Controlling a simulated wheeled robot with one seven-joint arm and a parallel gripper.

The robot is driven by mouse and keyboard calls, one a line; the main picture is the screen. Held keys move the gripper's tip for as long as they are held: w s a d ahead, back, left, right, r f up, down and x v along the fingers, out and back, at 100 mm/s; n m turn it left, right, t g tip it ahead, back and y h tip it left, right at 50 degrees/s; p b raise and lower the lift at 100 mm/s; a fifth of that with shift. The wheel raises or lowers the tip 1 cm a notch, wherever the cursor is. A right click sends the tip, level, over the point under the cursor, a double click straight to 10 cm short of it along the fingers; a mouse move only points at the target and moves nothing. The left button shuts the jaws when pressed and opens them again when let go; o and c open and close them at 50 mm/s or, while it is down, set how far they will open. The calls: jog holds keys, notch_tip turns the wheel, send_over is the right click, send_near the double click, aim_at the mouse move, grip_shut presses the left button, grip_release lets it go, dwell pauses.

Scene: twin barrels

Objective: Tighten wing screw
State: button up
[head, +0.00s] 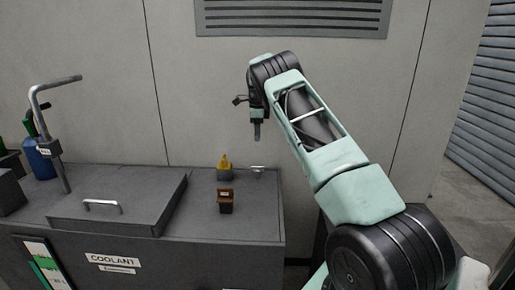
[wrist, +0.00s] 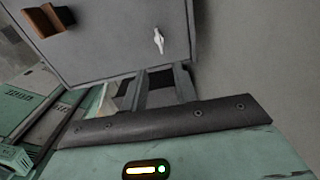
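The wing screw (head: 257,170) is a small silver piece at the right rear of the grey cabinet's top. In the wrist view the wing screw (wrist: 158,40) shows as a pale winged piece near the cabinet's edge. My gripper (head: 257,138) points down above the screw, apart from it. In the wrist view my gripper (wrist: 160,78) has two dark fingers with a gap between them and nothing held. The screw lies beyond the fingertips in that view. How far the screw is threaded in cannot be told.
A yellow-topped piece (head: 224,162) and a brown block-like piece (head: 226,198) stand left of the screw. A raised lid (head: 120,205) with a handle, a bent grey pipe (head: 45,130) and a blue bottle (head: 38,160) are farther left. The wall (head: 200,90) rises close behind.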

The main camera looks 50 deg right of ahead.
notch_tip(320, 180, up, 4)
jog(key=shift+f, duration=0.2)
dwell(0.5)
